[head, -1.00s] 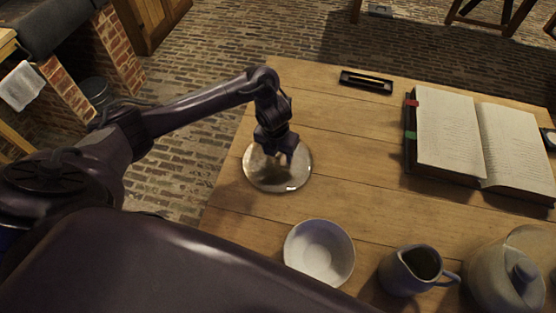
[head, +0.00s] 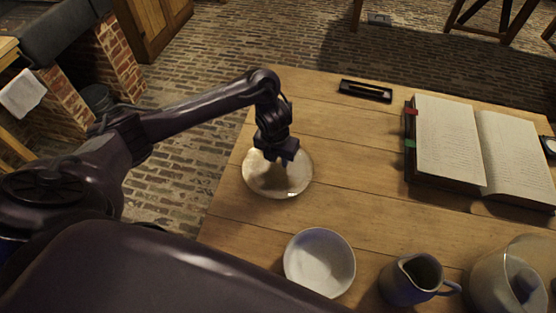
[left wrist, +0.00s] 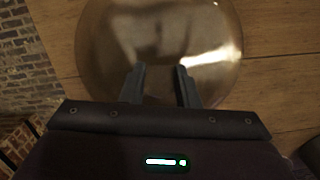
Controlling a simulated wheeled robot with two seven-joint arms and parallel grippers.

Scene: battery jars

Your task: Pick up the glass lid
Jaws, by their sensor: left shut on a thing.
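The glass lid (head: 292,184) is a round, clear disc with a bright glint, at the left part of the wooden table. It also fills the upper middle of the left wrist view (left wrist: 110,30). My left gripper (head: 273,163) points down over the middle of the lid, its fingers shut on it. In the left wrist view its two dark fingers (left wrist: 160,70) stand a little apart over the glass. The part between the fingertips is hard to make out. I cannot tell whether the lid touches the table. My right gripper is out of view.
A white bowl (head: 320,264) stands in front of the lid, with a jug (head: 408,282) and a glass vessel (head: 505,285) to its right. An open book (head: 450,145) lies at the right, a dark pen tray (head: 366,91) at the back. The table's left edge is close to the lid.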

